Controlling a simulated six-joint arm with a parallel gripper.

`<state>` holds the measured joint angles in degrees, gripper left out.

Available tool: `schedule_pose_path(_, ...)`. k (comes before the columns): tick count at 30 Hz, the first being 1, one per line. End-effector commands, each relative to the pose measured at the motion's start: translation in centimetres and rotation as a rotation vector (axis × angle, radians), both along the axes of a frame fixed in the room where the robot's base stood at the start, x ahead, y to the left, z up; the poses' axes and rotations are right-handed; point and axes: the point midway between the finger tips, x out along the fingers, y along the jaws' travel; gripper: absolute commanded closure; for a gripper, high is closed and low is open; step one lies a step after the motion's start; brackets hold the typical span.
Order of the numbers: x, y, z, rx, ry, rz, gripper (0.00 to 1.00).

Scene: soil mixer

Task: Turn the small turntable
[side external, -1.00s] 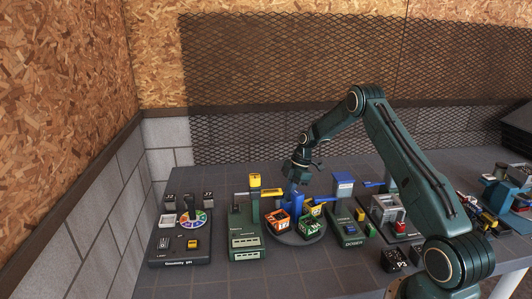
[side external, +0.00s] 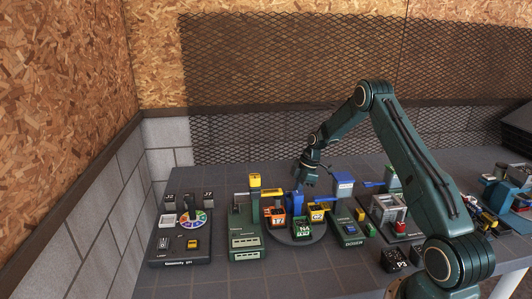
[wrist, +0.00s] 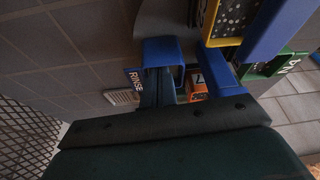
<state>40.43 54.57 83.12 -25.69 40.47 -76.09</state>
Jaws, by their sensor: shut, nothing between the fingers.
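The small turntable (side external: 283,237) is a dark round disc in the middle of the bench in the side view; its grey edge shows at the top of the wrist view (wrist: 175,18). A blue upright part (side external: 294,203) stands among the bins. My gripper (side external: 309,183) is shut and empty, pointing down above the turntable's back right side. Whether it touches the turntable cannot be told.
A green unit with a yellow top (side external: 247,238) stands close left of the turntable. A pH station (side external: 180,245) is further left.

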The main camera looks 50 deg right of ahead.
Motion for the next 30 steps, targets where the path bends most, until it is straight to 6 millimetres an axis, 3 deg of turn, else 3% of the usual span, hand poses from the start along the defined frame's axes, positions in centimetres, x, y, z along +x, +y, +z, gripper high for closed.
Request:
schedule_pose_path(19, -0.1, -0.2, 0.5, -0.001, -0.001, 0.0, 1.0)
schedule_pose_path(30, -1.1, -1.2, 4.7, -0.002, -0.003, -0.002, 1.0)
